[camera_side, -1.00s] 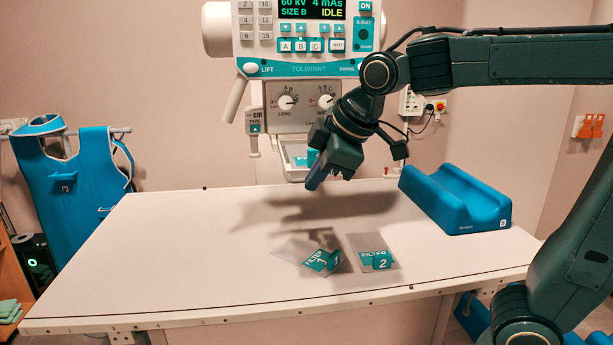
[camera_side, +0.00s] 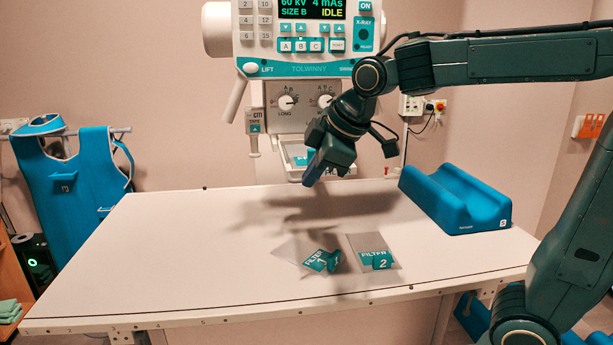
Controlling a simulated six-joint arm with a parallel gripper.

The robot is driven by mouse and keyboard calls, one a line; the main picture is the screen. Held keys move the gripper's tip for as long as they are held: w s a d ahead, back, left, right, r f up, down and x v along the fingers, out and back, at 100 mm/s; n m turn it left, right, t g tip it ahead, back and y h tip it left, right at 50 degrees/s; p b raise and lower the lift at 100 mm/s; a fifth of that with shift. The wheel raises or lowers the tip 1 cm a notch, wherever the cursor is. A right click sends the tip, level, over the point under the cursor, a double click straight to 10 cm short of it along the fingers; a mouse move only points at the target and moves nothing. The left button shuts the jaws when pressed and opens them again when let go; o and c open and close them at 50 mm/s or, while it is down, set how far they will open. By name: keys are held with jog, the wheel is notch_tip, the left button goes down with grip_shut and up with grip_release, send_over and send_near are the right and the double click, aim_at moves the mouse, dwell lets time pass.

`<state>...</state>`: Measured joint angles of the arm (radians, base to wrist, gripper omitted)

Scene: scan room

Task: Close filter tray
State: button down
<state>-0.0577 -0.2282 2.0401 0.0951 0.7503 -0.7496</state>
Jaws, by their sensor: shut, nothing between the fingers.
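The filter tray (camera_side: 296,150) is below the knob panel of the X-ray head, at the back of the table. It sticks out toward the camera, with a teal label partly showing inside. My gripper (camera_side: 312,180) is shut and empty, pointing down and to the left. In the picture it overlaps the tray's right and front part, hiding some of it. I cannot tell whether the fingers touch the tray. Filter 1 (camera_side: 317,260) and filter 2 (camera_side: 372,253) are grey plates with teal labels, lying flat on the white table (camera_side: 160,260).
The X-ray head (camera_side: 300,40) hangs above the table's back edge, with a handle (camera_side: 236,102) at its left. A blue cradle cushion (camera_side: 455,200) lies at the table's right. A blue apron (camera_side: 70,185) hangs at the left. The table's left half is clear.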

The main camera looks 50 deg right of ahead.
aim_at(294, 152)
jog(key=shift+w+d, duration=0.1)
jog(key=w+d, duration=1.3)
jog(key=shift+d, duration=0.1)
dwell(0.3)
jog(key=shift+s, duration=0.1)
jog(key=shift+s+a+r, duration=0.15)
jog(key=shift+s+a, duration=0.15)
jog(key=shift+a, duration=0.1)
jog(key=shift+s+a+r, duration=0.15)
jog(key=shift+s+a, duration=0.4)
jog(key=shift+s+a+r, duration=0.15)
jog(key=shift+s+a, duration=0.4)
jog(key=v, duration=1)
jog(key=shift+s+a, duration=0.15)
jog(key=shift+a, duration=0.05)
